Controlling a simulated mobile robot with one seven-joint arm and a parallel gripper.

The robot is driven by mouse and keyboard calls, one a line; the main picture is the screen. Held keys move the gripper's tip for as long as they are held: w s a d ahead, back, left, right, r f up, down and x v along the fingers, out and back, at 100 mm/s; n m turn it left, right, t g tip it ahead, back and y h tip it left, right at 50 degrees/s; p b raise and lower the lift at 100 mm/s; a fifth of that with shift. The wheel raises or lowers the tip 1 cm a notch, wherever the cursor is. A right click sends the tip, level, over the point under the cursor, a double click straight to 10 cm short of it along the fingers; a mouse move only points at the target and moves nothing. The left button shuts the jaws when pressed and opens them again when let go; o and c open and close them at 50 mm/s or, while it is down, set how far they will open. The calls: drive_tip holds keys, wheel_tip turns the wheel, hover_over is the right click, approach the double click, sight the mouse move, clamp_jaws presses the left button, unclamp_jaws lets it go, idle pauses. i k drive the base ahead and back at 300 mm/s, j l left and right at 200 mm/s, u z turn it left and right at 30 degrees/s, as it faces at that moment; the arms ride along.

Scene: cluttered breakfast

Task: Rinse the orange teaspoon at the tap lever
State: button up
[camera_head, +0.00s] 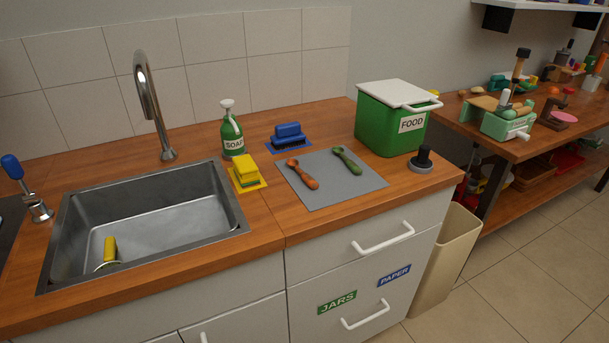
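The orange teaspoon (303,174) lies on a grey mat (335,192) on the wooden counter, right of the sink. A green spoon (347,160) lies beside it on the same mat, apart from it. The tap lever (23,186) has a blue knob and a metal base and stands at the left of the sink. The curved metal tap (150,105) rises behind the sink (170,222), with its spout over the basin. My gripper is not in view.
A yellow-handled item (109,250) lies in the sink. A green FOOD bin (382,125) and a black-knobbed object (422,160) are at right.

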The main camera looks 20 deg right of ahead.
sight(10, 162)
drive_tip(key=i+j, duration=0.15)
drive_tip(key=i+u, duration=0.15)
drive_tip(key=u, duration=0.25)
drive_tip(key=i+u, duration=0.1)
drive_tip(key=u, duration=1.15)
